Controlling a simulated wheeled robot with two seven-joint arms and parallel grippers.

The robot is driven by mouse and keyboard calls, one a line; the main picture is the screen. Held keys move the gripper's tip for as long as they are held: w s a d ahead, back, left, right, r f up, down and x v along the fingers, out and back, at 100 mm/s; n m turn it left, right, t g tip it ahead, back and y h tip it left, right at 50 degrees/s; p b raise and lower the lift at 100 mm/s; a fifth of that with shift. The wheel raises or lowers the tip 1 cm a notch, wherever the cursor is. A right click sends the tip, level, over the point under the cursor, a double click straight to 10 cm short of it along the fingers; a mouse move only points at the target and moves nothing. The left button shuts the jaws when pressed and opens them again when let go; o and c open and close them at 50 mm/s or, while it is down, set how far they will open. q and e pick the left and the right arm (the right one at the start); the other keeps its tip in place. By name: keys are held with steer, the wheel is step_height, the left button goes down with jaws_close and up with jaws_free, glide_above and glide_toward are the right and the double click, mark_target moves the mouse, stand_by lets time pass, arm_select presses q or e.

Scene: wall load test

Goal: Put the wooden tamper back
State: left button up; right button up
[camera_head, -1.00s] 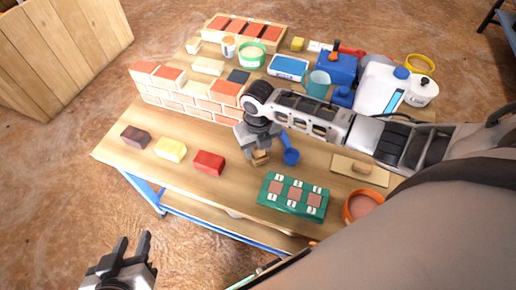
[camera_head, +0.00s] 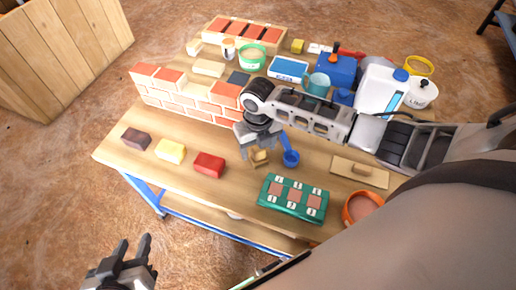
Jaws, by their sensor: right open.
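A small wooden piece (camera_head: 259,158), which looks like the wooden tamper, is directly below my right gripper (camera_head: 256,146), in front of the brick wall's right end. My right gripper points down with its jaws open. The jaws hide the top of the piece, and I cannot tell whether they touch it. My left gripper (camera_head: 133,256) is open and empty at the lower left, off the table's front edge.
A blue scoop (camera_head: 290,158) is close to the right of the wooden piece. The brick wall (camera_head: 190,103) stands behind. A green tray (camera_head: 292,212), a wooden float (camera_head: 360,173) and an orange bowl (camera_head: 352,212) are nearby. Colored blocks (camera_head: 208,165) lie at left.

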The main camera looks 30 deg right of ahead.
step_height(320, 180, up, 10)
steer(key=shift+a+p, duration=0.1)
steer(key=shift+p, duration=0.55)
steer(key=s+a+f+m+t+y, duration=0.3)
steer(key=a+m, duration=0.3)
steer(key=m, duration=0.2)
steer(key=s+a+f+m+t+y, duration=0.2)
steer(key=s+a+f+m, duration=0.15)
steer(key=a+m, duration=0.35)
steer(key=s+d+r+m+t+h, duration=0.1)
steer(key=s+d+r+m+t, duration=0.2)
steer(key=m, duration=1.5)
steer(key=s+d+t, duration=0.2)
steer(key=s+d, duration=0.1)
steer(key=shift+s+t+h, duration=0.3)
steer(key=shift+s, duration=0.05)
